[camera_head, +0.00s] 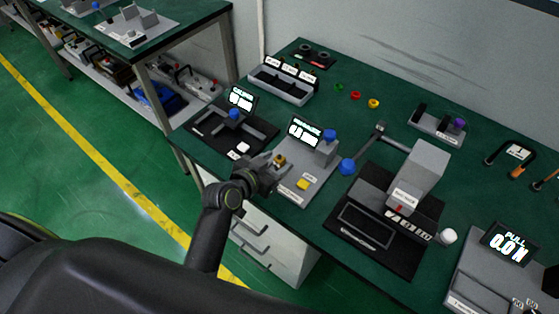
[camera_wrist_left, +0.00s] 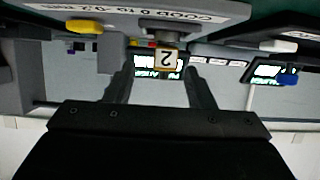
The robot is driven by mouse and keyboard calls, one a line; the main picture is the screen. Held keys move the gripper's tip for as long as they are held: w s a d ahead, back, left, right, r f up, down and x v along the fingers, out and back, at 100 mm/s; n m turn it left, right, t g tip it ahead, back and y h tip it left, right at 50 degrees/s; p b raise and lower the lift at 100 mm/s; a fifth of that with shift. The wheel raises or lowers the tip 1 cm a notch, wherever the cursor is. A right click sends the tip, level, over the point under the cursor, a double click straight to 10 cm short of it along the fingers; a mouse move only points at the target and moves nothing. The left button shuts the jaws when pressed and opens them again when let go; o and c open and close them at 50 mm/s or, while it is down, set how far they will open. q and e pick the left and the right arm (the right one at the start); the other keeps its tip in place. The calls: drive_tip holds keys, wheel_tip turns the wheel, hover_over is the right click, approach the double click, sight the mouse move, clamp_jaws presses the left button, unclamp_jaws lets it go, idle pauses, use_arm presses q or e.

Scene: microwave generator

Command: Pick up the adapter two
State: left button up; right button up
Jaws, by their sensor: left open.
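The adapter marked "2" (camera_wrist_left: 166,60) is a small tan block with a grey top part, seen in the left wrist view straight ahead between my fingers. In the head view a small brass-coloured piece (camera_head: 280,159) that looks like it sits at the grey gauge station (camera_head: 318,172), right by my fingertips. My left gripper (camera_head: 270,166) is open at the station's near left side. In the wrist view its two fingers (camera_wrist_left: 160,80) stand apart on either side of the adapter. I cannot tell whether they touch it. My right gripper is not in view.
The station carries a lit display (camera_head: 305,132), a blue knob (camera_head: 330,134) and a yellow button (camera_head: 303,184). A black-based device with another display (camera_head: 240,98) stands left. A grey press (camera_head: 418,175) with a blue-ended lever stands right. Small coloured rings (camera_head: 355,95) lie behind.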

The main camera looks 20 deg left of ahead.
sight(278, 160)
use_arm(q)
drive_tip(key=shift+a+p+x, duration=0.1)
drive_tip(key=shift+p+x, duration=0.25)
drive_tip(key=shift+x, duration=0.9)
drive_tip(key=shift+a+p+x, duration=0.15)
drive_tip(key=shift+p+x, duration=0.15)
drive_tip(key=shift+x, duration=0.95)
drive_tip(key=shift+f, duration=0.15)
clamp_jaws()
